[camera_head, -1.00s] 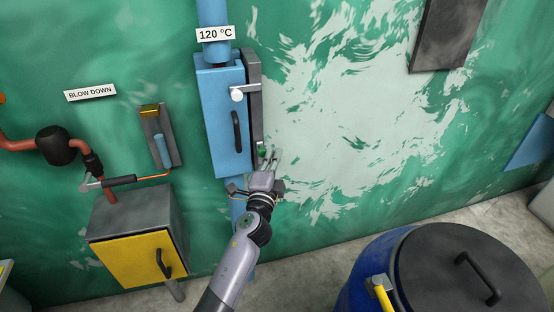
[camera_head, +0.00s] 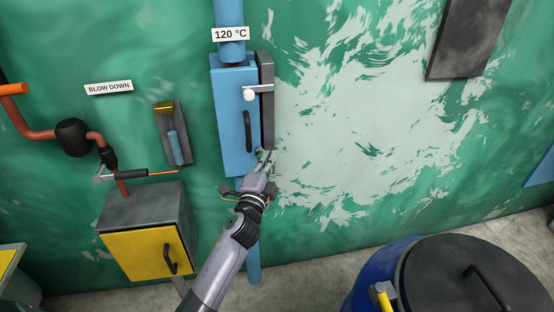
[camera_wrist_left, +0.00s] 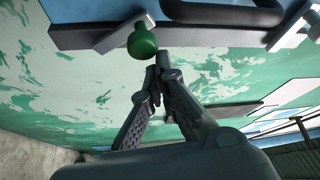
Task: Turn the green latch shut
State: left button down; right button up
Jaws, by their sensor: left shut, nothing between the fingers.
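The green latch shows as a round green knob (camera_wrist_left: 142,43) on a short grey bar in the left wrist view. In the head view the green knob (camera_head: 260,152) is small, at the lower right edge of the blue box (camera_head: 228,110), partly hidden by my gripper. My left gripper (camera_head: 266,157) is at that corner. In the left wrist view its fingers (camera_wrist_left: 163,60) are shut and empty, with the tips just right of and below the knob. I cannot tell whether they touch it. My right gripper is not in view.
A second latch with a white knob (camera_head: 249,95) sits higher on the box, beside a dark handle (camera_head: 248,131). A yellow-doored cabinet (camera_head: 140,255) stands at lower left. A blue drum (camera_head: 372,275) stands at lower right.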

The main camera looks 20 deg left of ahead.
pick_arm(q)
jog(key=shift+s+a+f+b, duration=0.2)
jog(key=shift+s+a+f, duration=0.2)
jog(key=shift+a, duration=0.15)
jog(key=shift+s+a+f+b, duration=0.15)
jog(key=shift+s+a+f, duration=0.2)
jog(key=shift+a, duration=0.2)
jog(key=shift+a+f, duration=0.1)
jog(key=shift+s+a+f, duration=0.1)
jog(key=shift+f, duration=0.1)
dwell(1.9)
dwell(0.4)
